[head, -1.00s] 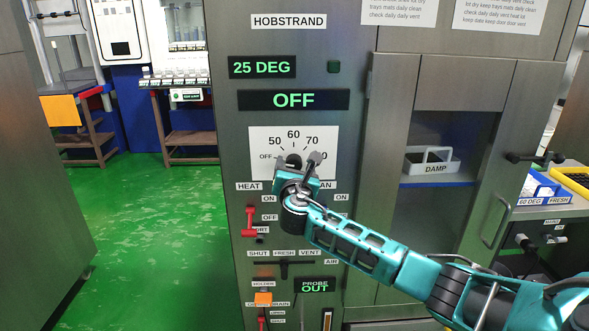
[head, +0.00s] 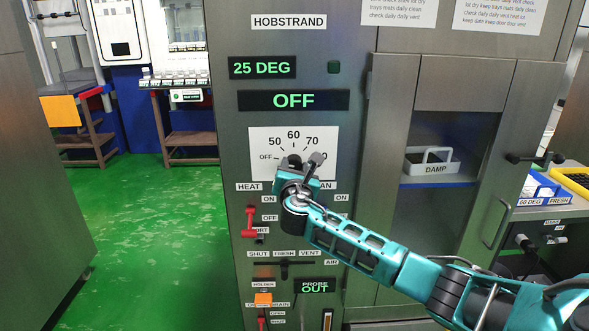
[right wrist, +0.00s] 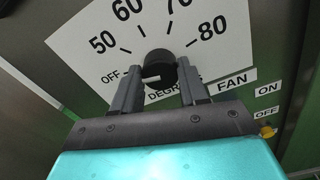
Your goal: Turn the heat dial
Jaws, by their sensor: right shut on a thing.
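The heat dial (head: 294,159) is a round black knob on a white scale plate (head: 265,140) marked OFF, 50, 60, 70 and 80. In the right wrist view the dial (right wrist: 160,68) shows a pale pointer mark on the side toward OFF. My right gripper (head: 303,167) is at the dial; its two dark fingers stand on either side of the knob and are shut on it. It also shows in the right wrist view (right wrist: 161,84). In the head view the gripper hides the lower part of the plate. My left gripper is out of view.
The displays read 25 DEG (head: 262,68) and OFF (head: 293,100). Below the dial are a red lever (head: 250,221) and a SHUT/FRESH/VENT slider (head: 284,266). A cabinet door (head: 400,130) with a handle stands to the right. Green floor (head: 150,230) is clear at left.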

